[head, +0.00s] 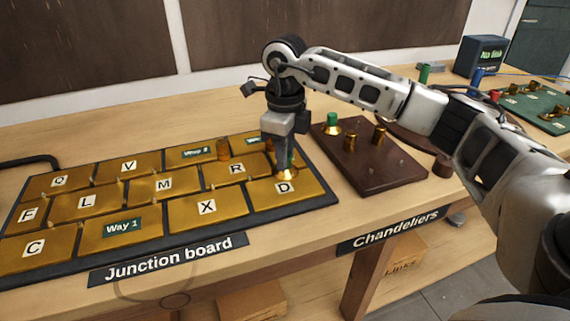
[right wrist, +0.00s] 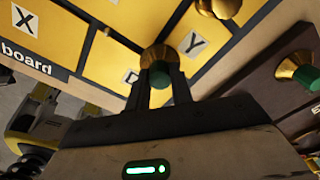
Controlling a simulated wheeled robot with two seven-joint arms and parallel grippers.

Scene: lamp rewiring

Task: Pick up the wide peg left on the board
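The wide peg (head: 287,173) has a flared brass base and a green top. The fingers partly hide the peg in the head view. My left gripper does not show in the head view.
To the right, a dark chandeliers base (head: 395,174) holds a green-topped wide peg (head: 332,123) and brass pegs (head: 379,134). A dark box (head: 481,57) and a green board (head: 525,108) are farther right.

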